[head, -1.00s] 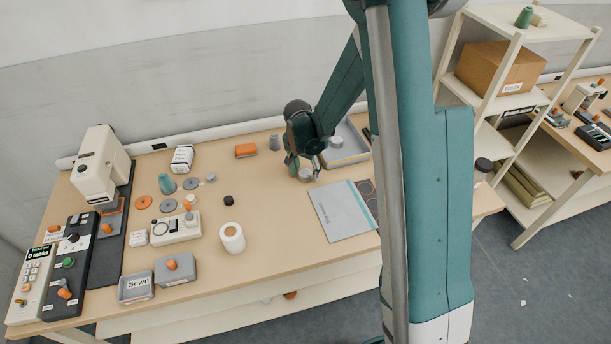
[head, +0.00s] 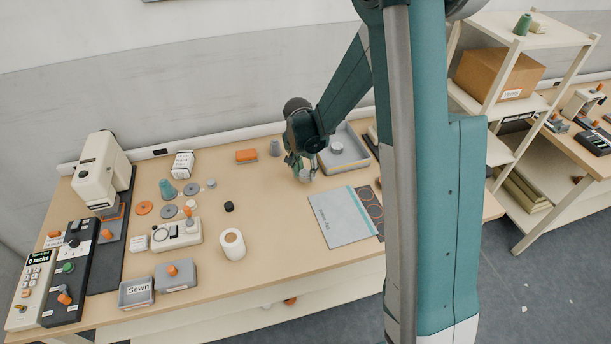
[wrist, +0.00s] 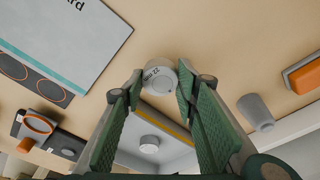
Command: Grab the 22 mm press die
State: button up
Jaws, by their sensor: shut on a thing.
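The 22 mm press die is a small light-grey cylinder marked "22 mm" (wrist: 159,75). My gripper (wrist: 160,82) is shut on it, with a green-padded finger on each side and the label facing the wrist camera. In the head view my gripper (head: 300,167) is low over the back middle of the table, with the grey die (head: 305,177) at its fingertips. Whether the die touches the table is hard to tell.
A grey tray (head: 352,161) holding a white round piece (head: 336,147) is just right of my gripper. A grey board (head: 340,217) lies in front. A grey cone (head: 275,148) and orange block (head: 246,156) are to the left. Table between is clear.

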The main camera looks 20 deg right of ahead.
aim_at(306, 174)
jog(key=shift+r+p, duration=0.4)
jog(key=shift+r, duration=3.05)
jog(key=shift+s, duration=0.1)
